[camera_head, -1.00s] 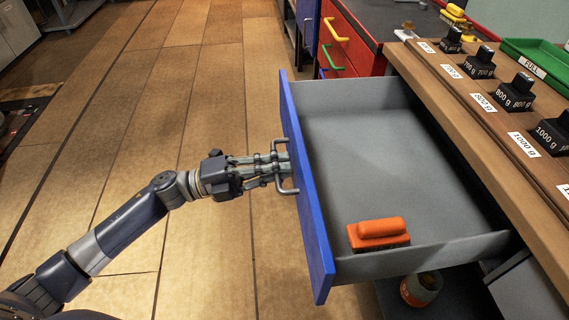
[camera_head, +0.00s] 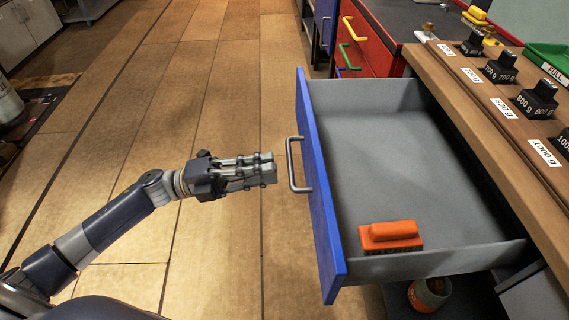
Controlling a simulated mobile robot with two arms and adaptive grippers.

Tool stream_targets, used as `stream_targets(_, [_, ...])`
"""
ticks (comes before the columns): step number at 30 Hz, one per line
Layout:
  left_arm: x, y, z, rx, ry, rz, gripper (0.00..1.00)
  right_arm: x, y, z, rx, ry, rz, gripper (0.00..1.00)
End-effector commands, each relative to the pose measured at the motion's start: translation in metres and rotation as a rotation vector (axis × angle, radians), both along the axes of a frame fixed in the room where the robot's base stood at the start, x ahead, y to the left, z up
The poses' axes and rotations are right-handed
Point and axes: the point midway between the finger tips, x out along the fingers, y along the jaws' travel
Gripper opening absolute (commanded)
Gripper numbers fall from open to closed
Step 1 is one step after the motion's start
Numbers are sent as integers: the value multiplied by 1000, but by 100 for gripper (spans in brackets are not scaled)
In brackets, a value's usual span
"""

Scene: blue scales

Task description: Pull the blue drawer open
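The blue drawer (camera_head: 321,190) stands well out of the wooden cabinet, its grey inside (camera_head: 400,180) in plain view. A grey metal handle (camera_head: 292,165) is on its blue front. My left gripper (camera_head: 270,169) is just left of the handle, with a small gap between the fingertips and the bar. It holds nothing that I can see. Its fingers overlap from this angle, so their opening does not show. An orange block-shaped object with a grip (camera_head: 391,236) lies in the drawer's near front corner. My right gripper is not in view.
Several black weights (camera_head: 537,99) stand on the wooden counter (camera_head: 470,110) above the drawer. A red cabinet (camera_head: 368,45) with coloured handles is beyond. A jar (camera_head: 429,293) is below the drawer. The wooden floor left of the drawer is clear.

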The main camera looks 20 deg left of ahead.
Motion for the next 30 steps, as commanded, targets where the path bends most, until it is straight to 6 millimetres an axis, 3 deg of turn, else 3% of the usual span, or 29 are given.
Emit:
stream_targets(3, [-9, 23, -6, 3, 4, 2, 17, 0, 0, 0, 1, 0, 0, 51])
stream_targets(10, [-18, 49, -11, 2, 1, 1, 17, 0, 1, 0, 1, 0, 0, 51])
stream_targets(30, [-15, 52, -13, -11, 15, 24, 17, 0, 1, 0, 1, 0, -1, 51])
